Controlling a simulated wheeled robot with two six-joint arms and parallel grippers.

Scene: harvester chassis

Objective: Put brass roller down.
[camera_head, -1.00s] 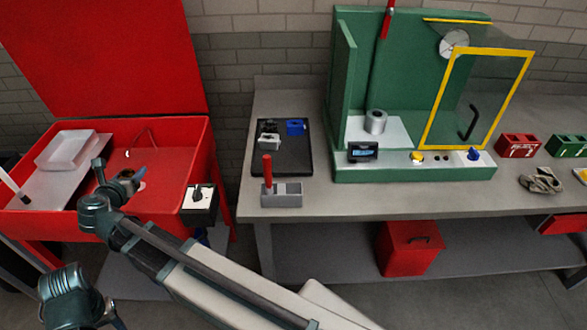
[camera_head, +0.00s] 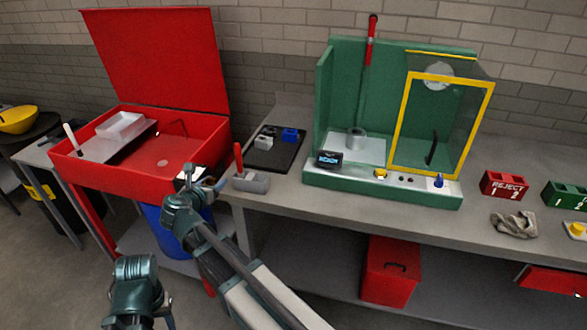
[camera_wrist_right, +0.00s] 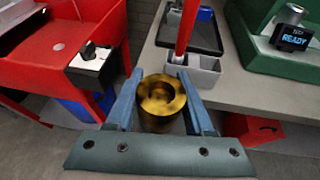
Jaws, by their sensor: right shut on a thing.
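The brass roller (camera_wrist_right: 160,118) is a short, thick gold ring with an open bore. My right gripper (camera_wrist_right: 160,76) is shut on it, one blue finger on each side, in the right wrist view. In the head view my right gripper (camera_head: 207,183) is in front of the gap between the red basin and the grey bench, left of a grey block with a red handle. The roller cannot be made out there. The wrist view shows it in the air, with the bench edge beyond it. My left gripper cannot be made out.
The red basin (camera_head: 90,182) with raised lid stands left. On the grey bench (camera_head: 300,199) are the red-handled grey block (camera_head: 250,182), a black tray (camera_head: 262,160), a green machine (camera_head: 312,178) with yellow-framed door, and a red REJECT box (camera_head: 503,186). The bench front centre is clear.

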